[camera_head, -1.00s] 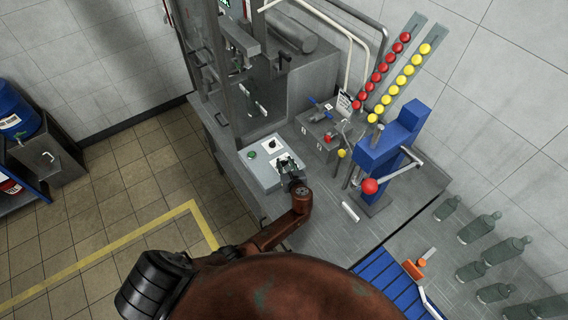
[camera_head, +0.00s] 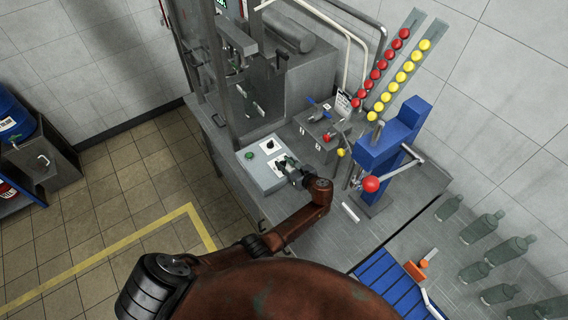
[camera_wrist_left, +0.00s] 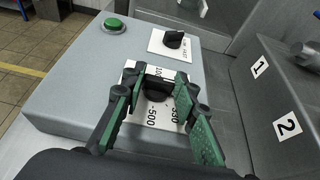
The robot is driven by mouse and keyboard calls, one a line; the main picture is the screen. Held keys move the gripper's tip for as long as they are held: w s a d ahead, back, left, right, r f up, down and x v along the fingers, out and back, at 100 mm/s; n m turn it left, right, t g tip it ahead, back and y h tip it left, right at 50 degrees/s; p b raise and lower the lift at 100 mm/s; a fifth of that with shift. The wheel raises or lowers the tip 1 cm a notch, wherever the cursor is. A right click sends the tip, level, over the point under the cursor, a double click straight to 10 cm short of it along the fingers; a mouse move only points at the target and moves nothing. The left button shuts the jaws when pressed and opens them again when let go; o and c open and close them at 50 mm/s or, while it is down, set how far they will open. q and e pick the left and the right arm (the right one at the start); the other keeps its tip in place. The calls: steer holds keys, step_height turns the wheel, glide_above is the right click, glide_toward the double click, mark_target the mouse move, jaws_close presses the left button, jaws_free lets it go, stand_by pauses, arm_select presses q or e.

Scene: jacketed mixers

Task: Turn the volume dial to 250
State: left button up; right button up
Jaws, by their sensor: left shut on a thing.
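The volume dial (camera_wrist_left: 157,88) is a black knob on a white scale plate (camera_wrist_left: 133,112) with printed numbers; 500 and 330 can be read, and another number is partly covered. My left gripper (camera_wrist_left: 158,92) has its green-padded fingers on both sides of the dial and is shut on it. In the head view my left gripper (camera_head: 284,166) reaches the grey control box (camera_head: 256,176) from the right. The dial's pointer is hidden, so its setting cannot be read. My right gripper is not in view.
A green button (camera_wrist_left: 114,25) and a second black knob (camera_wrist_left: 173,39) share the box top. A blue press (camera_head: 385,145) with a red-ball lever (camera_head: 370,184) stands to the right. Red and yellow balls line racks at the wall.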

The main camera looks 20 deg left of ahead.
arm_select(q)
steer(key=o, duration=1.1)
steer(key=shift+o, duration=0.3)
steer(key=v, duration=1.2)
